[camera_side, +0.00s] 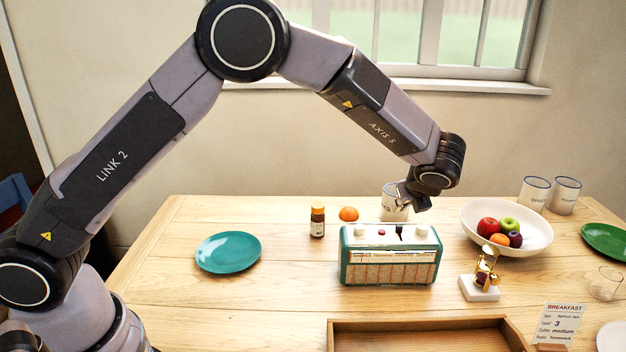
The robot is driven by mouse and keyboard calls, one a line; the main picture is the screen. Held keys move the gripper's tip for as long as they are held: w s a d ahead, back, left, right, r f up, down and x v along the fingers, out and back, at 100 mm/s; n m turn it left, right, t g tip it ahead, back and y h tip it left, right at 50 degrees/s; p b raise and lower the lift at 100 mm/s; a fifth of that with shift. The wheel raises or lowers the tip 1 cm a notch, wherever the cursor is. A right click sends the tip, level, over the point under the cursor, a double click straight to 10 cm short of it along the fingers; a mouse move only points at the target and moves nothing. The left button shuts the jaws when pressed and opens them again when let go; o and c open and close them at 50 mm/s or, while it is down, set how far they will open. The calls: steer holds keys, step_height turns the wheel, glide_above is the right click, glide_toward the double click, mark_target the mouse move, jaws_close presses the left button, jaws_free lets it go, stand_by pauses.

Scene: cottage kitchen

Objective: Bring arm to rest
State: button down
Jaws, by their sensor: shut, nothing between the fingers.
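My arm reaches over the wooden table (180,290) from the left, bent high at the elbow. My gripper (413,206) hangs at the arm's end, above and just behind a green and cream radio (390,262). It is shut and holds nothing. It overlaps a white mug (391,212) behind it in the picture, and I cannot tell whether it touches the mug or the radio.
A fruit bowl (541,226), gold-coloured figure (484,275) and two mugs (535,193) stand right. A wooden tray (430,323) is in front.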

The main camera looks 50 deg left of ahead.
steer(key=s+a+r+n+g+h, duration=0.2)
steer(key=s+a+r+n+h, duration=0.1)
steer(key=s+a+r+n, duration=1.1)
steer(key=s+a+n+t+h, duration=0.1)
steer(key=s+n, duration=0.4)
steer(key=s, duration=0.6)
steer(key=s+a+r+n+t+h, duration=0.1)
steer(key=s+n, duration=0.4)
steer(key=s, duration=0.6)
steer(key=shift+s+a+r+h, duration=0.35)
steer(key=shift+a+h, duration=0.15)
steer(key=shift+a, duration=0.35)
steer(key=c, duration=1.8)
jaws_free()
